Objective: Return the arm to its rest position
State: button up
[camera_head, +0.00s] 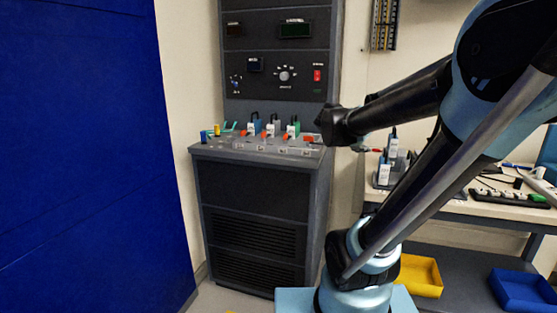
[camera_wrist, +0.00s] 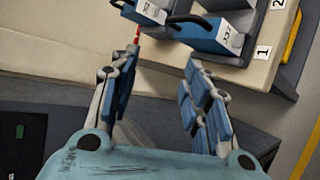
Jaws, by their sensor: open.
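My arm reaches up from its base and bends back over the right side of the head view, with a dark joint near the grey cabinet's front edge. My gripper (camera_wrist: 162,75) is open in the wrist view, its two blue-padded fingers apart with nothing between them. Beyond the fingertips are blue-and-white boxes (camera_wrist: 218,34) on a light bench edge. A thin red tip (camera_wrist: 137,34) shows just beyond the left finger; I cannot tell what it belongs to. In the head view I cannot make out the fingers clearly.
A grey control cabinet (camera_head: 255,190) carries small coloured modules on its ledge. A blue panel (camera_head: 85,150) fills the left. At right, a bench (camera_head: 450,208) holds boxes and a power strip (camera_head: 510,197); yellow (camera_head: 421,277) and blue (camera_head: 522,292) bins sit below.

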jog(key=s+a+f+m+g+y, duration=0.3)
jog(key=s+a+f+m+y, duration=0.1)
jog(key=s+f, duration=0.6)
jog(key=s+a+f+m+g+y, duration=0.3)
jog(key=s+a+f+m+y, duration=0.2)
jog(key=s+f, duration=0.6)
jog(key=s+a+m, duration=0.2)
jog(key=m, duration=0.1)
jog(key=shift+s+a+g, duration=0.15)
jog(key=shift+s+g, duration=0.2)
jog(key=shift+g, duration=0.05)
